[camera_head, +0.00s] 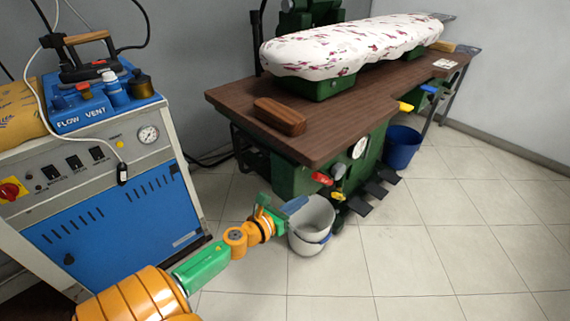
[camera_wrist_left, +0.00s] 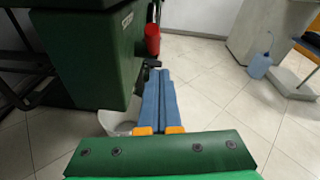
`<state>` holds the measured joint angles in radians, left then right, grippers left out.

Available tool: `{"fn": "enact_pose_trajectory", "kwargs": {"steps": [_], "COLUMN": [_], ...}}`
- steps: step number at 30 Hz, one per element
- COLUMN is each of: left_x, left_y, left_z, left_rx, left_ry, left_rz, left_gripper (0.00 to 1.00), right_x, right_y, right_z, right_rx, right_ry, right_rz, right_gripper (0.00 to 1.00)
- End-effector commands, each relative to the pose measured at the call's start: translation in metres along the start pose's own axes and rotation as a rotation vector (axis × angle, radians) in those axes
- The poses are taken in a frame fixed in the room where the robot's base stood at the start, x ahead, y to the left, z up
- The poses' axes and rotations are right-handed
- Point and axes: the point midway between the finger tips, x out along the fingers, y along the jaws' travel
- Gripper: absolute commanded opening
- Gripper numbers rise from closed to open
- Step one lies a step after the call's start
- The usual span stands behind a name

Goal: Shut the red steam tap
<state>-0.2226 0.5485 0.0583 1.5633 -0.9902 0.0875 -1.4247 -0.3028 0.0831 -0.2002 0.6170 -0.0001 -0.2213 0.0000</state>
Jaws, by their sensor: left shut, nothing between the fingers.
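The red steam tap (camera_head: 321,179) is a small red lever on the front of the green press body, under the wooden table top. In the left wrist view a red handle (camera_wrist_left: 152,40), seemingly this tap, stands at the edge of the green body, beyond my fingertips. My right gripper is out of view.
A blue steam unit (camera_head: 120,215) stands left. Tiled floor in front is free.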

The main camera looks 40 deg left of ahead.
Motion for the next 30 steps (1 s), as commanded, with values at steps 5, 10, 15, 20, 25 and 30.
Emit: {"fn": "enact_pose_trajectory", "kwargs": {"steps": [5, 10, 15, 20, 25, 30], "left_x": [-0.04, -0.061, -0.067, -0.067, -0.067, -0.068], "left_y": [-0.004, -0.005, -0.006, -0.006, -0.006, 0.01], "left_z": [0.016, 0.021, 0.023, 0.022, 0.022, -0.01], "left_rx": [-0.001, -0.001, 0.0, 0.0, -0.001, -0.203], "left_ry": [0.006, 0.006, 0.005, 0.006, 0.006, 0.056], "left_rz": [-0.001, -0.001, -0.001, -0.001, -0.001, 0.07], "left_gripper": [0.0, 0.0, 0.0, 0.0, 0.0, 0.0], "right_x": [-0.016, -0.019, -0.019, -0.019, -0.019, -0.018], "right_y": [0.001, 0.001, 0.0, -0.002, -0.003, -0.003], "right_z": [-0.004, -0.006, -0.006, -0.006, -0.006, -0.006], "right_rx": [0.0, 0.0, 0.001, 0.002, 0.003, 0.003], "right_ry": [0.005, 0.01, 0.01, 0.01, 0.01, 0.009], "right_rz": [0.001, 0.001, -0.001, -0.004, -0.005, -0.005], "right_gripper": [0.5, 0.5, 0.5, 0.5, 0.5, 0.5]}}
